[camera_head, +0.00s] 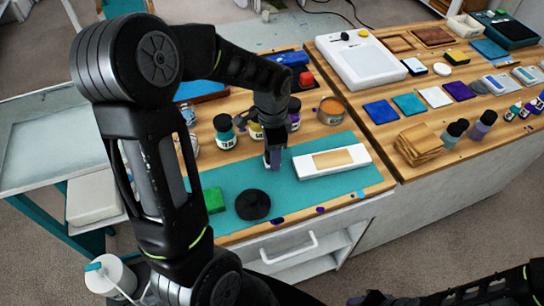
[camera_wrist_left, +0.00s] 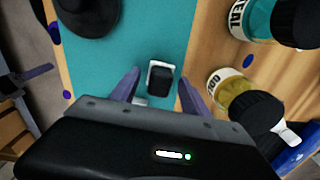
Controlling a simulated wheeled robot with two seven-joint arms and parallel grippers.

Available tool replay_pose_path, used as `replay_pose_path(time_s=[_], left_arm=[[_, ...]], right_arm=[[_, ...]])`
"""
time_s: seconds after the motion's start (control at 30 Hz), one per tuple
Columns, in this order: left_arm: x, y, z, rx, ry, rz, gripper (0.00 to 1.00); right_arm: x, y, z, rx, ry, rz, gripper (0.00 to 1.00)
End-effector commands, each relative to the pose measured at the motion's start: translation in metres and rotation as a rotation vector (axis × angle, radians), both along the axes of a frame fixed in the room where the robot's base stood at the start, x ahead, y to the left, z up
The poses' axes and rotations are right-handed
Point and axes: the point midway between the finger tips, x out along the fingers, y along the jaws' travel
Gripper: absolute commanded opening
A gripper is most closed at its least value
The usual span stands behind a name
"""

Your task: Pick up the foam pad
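My left gripper (camera_head: 274,160) points down over the teal mat (camera_head: 232,180) in the head view. In the left wrist view its fingers (camera_wrist_left: 159,77) are spread, one on each side of a small white-edged piece with a black block on top (camera_wrist_left: 160,80). This piece may be the foam pad; I cannot be sure. It lies on the mat, with gaps visible to both fingers, and the gripper mostly hides it in the head view. A green block (camera_head: 213,200) lies at the mat's left end. The dark end of my right arm (camera_head: 375,298) shows at the bottom edge, its fingers unclear.
A black round piece (camera_head: 252,205) lies on the mat. A white tray with a tan panel (camera_head: 332,160) lies right of the gripper. Jars, one teal (camera_head: 225,132), stand close behind. A tin (camera_head: 331,111) stands at the mat's back right. The mat's front middle is clear.

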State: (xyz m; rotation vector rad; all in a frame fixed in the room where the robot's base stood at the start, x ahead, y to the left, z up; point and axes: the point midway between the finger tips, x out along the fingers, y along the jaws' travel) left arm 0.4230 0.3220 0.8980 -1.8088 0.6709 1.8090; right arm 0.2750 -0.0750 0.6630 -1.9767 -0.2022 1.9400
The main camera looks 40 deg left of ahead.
Motion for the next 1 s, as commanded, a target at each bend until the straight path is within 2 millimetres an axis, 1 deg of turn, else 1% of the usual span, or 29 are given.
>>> replay_pose_path(time_s=[0.03,0.07,0.63,1.0], left_arm=[[0.0000,0.0000,0.0001,0.000,0.000,0.000,0.50],[0.0000,0.0000,0.0001,0.000,0.000,0.000,0.47],[0.0001,0.0001,0.0001,0.000,0.000,0.000,0.01],[0.0002,0.0001,0.0007,0.001,-0.001,0.000,0.00]], right_arm=[[0.0000,0.0000,0.0000,0.000,0.000,0.000,0.36],[0.0000,0.0000,0.0000,0.000,0.000,0.000,0.36],[0.0001,-0.0001,0.0001,0.000,0.000,0.000,0.36],[0.0001,0.0000,0.0000,0.000,0.000,0.000,0.36]])
